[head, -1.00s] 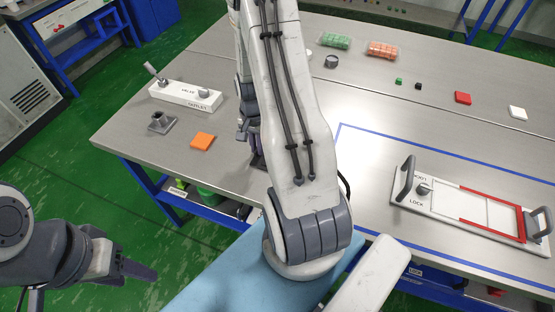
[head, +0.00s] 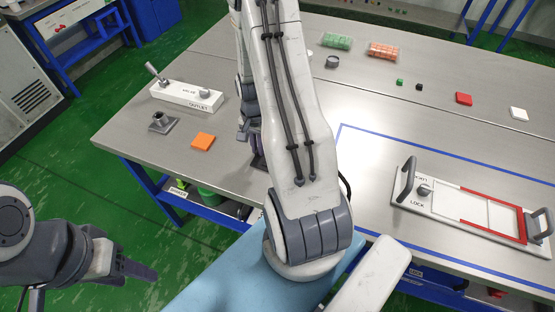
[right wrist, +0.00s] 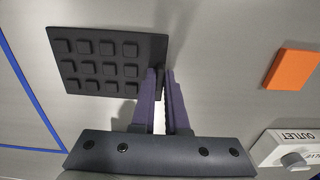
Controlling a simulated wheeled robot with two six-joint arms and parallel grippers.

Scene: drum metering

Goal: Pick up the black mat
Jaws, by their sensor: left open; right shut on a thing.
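The black mat (right wrist: 108,63), with rows of raised square studs, shows in the right wrist view at the upper left. My right gripper (right wrist: 166,72) is shut on the mat's right edge, with the fingertips at that edge. Whether the mat is clear of the table cannot be told. In the head view the mat is hidden behind my right arm. My left gripper (head: 143,273) is open and empty at the lower left of the head view, over the green floor, away from the table.
A white panel with a red frame (head: 470,212) lies at the right. Small blocks and two clear boxes are at the back.

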